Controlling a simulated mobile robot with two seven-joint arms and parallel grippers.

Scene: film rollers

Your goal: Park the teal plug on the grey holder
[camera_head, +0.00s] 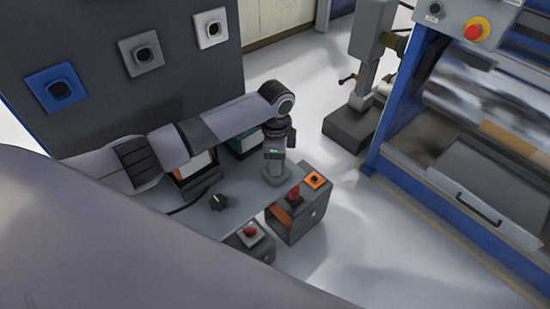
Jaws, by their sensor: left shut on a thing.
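My left gripper (275,174) points down over the right end of the grey bench top (235,196). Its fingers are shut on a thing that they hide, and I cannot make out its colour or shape. I cannot clearly pick out the teal plug. A grey square holder (141,54) with a dark round socket is on the dark upright panel, well up and left of my left gripper. Nothing is in its socket. My right gripper is not in view.
The panel also carries a blue holder (57,88) and a white holder (212,28). An orange-faced box (197,162) and a black knob-like piece (218,202) with a cable are on the bench. Red-topped boxes (295,205) stand at its front. A blue-framed machine (455,210) is at right.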

